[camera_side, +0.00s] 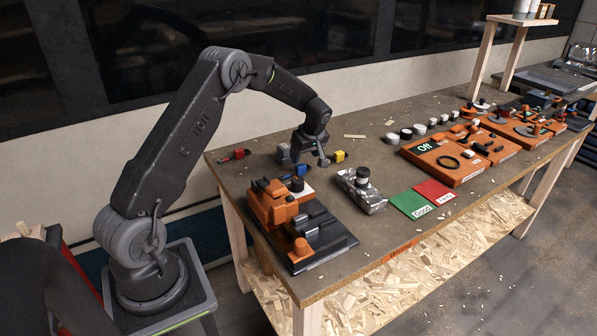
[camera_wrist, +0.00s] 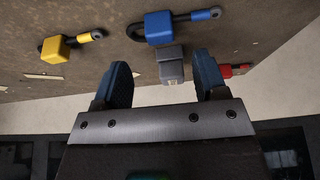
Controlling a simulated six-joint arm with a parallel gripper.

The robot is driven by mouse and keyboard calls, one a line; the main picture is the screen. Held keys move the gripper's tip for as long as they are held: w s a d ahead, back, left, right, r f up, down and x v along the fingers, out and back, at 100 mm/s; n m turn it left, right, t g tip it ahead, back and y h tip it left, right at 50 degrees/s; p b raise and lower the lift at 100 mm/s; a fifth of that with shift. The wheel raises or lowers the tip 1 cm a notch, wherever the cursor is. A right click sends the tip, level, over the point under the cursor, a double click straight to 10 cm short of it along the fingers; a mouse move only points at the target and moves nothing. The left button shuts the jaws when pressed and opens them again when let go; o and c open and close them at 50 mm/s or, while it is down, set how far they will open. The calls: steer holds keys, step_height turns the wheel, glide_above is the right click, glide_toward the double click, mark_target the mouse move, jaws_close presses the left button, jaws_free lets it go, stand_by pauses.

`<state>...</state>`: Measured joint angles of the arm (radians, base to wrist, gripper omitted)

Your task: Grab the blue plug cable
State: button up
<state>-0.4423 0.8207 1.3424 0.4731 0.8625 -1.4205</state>
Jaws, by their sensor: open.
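The blue plug cable (camera_wrist: 160,27) lies on the table, a blue block with a short dark cable and a blue end, at the top centre of the wrist view. In the side view its blue part (camera_side: 300,170) shows just below my gripper. My gripper (camera_side: 309,155) is open and empty above the table. In the wrist view the two blue-padded fingertips (camera_wrist: 164,78) are spread apart. The blue plug lies ahead of them, not between them. A grey plug (camera_wrist: 172,70) shows between the fingertips in the picture, nearer to them than the blue plug.
A yellow plug (camera_wrist: 55,48) and a red plug (camera_wrist: 225,71) lie on either side. In the side view, an orange-and-black fixture (camera_side: 275,208) stands in front, with a silver block (camera_side: 360,190) to its right. Green (camera_side: 411,204) and red (camera_side: 434,192) cards lie farther right.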

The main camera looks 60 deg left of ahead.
mark_target(301, 165)
steer(key=x, duration=0.5)
steer(key=shift+a+f, duration=0.15)
steer(key=shift+f, duration=0.15)
steer(key=c, duration=1)
steer(key=shift+r, duration=0.1)
